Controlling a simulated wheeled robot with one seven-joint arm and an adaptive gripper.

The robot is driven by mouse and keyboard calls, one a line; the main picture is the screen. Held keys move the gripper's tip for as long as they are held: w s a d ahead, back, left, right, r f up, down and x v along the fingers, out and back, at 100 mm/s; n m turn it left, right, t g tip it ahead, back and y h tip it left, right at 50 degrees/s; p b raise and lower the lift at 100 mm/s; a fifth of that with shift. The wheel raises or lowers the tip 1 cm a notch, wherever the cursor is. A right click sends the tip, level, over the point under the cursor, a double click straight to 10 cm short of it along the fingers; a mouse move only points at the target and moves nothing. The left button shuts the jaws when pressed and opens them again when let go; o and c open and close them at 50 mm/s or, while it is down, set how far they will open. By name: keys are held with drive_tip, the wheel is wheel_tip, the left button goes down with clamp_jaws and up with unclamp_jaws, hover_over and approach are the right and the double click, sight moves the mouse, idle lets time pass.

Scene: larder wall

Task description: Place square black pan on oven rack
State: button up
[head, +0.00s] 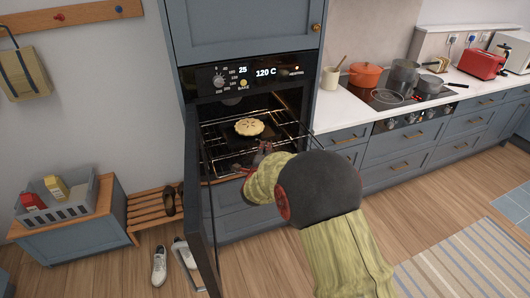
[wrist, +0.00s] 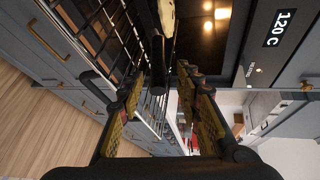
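The square black pan (head: 229,136) is inside the oven, with a pale pie (head: 249,127) on it. It appears to lie level on the wire oven rack (head: 213,151). The wrist view shows the pie (wrist: 167,18) and a dark handle-like part (wrist: 158,66) pointing towards me between my fingers. My gripper (head: 263,147) is at the oven mouth, just in front of the pan. In the wrist view its fingers (wrist: 160,76) stand apart, with gaps on both sides of the dark part. The pan's underside is hidden.
The oven door (head: 200,205) stands open to the left of my arm. The oven panel (head: 245,77) reads 120 C. To the right are a counter with an orange pot (head: 365,75) and grey pans. A bench with shoes (head: 155,210) is at left.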

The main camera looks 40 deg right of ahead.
drive_tip(key=p+v, duration=0.1)
drive_tip(key=v, duration=1)
drive_tip(key=shift+p, duration=0.4)
